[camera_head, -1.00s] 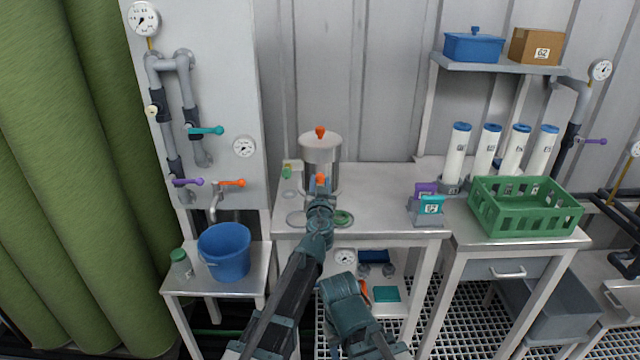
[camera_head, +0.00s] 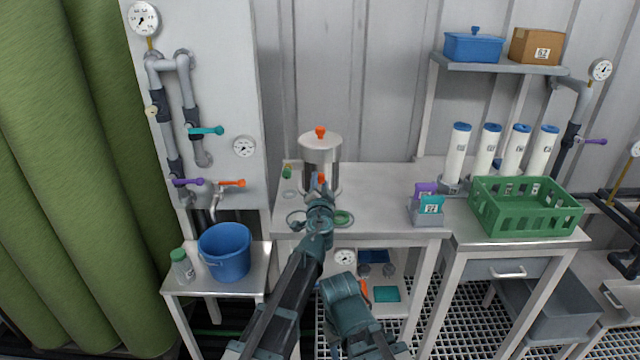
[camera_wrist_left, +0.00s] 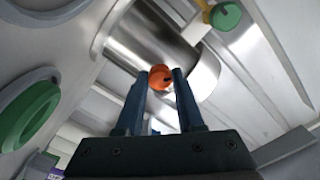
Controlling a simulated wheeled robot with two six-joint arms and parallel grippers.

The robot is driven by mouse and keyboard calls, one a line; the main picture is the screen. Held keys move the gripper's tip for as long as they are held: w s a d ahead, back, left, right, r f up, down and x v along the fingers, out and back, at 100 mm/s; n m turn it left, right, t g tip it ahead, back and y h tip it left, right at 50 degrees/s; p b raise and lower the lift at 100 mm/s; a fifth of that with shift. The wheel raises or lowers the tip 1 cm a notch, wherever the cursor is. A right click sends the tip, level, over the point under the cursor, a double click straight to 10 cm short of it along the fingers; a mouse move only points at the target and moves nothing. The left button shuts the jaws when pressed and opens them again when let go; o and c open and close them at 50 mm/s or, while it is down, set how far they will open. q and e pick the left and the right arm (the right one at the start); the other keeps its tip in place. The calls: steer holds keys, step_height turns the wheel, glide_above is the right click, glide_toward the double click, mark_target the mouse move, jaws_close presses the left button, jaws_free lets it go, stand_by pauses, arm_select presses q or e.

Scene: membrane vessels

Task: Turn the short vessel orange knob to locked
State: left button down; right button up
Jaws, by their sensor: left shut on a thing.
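The short vessel (camera_head: 320,152) is a shiny metal cylinder on the middle table, with an orange knob on its lid (camera_head: 320,132). A second orange knob (camera_head: 321,179) sits low on its front. My left gripper (camera_head: 320,190) reaches this front knob from the near side and partly covers it. In the left wrist view the front knob (camera_wrist_left: 160,77) is between the two fingertips (camera_wrist_left: 162,85), with the metal vessel wall (camera_wrist_left: 185,60) behind it. The gripper is shut on it. My right arm shows folded low in the middle; its gripper does not show.
A grey ring (camera_head: 296,218) and a green ring (camera_head: 344,218) lie beside my left wrist. A small green-capped item (camera_head: 287,171) is left of the vessel. A holder with purple and teal packs (camera_head: 427,205) stands right. The tabletop between (camera_head: 380,190) is clear.

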arm_select(q)
steer(key=m, duration=0.5)
steer(key=shift+m, duration=0.3)
steer(key=m, duration=0.5)
steer(key=shift+m, duration=0.4)
steer(key=shift+s, duration=0.1)
steer(key=c, duration=0.5)
jaws_free()
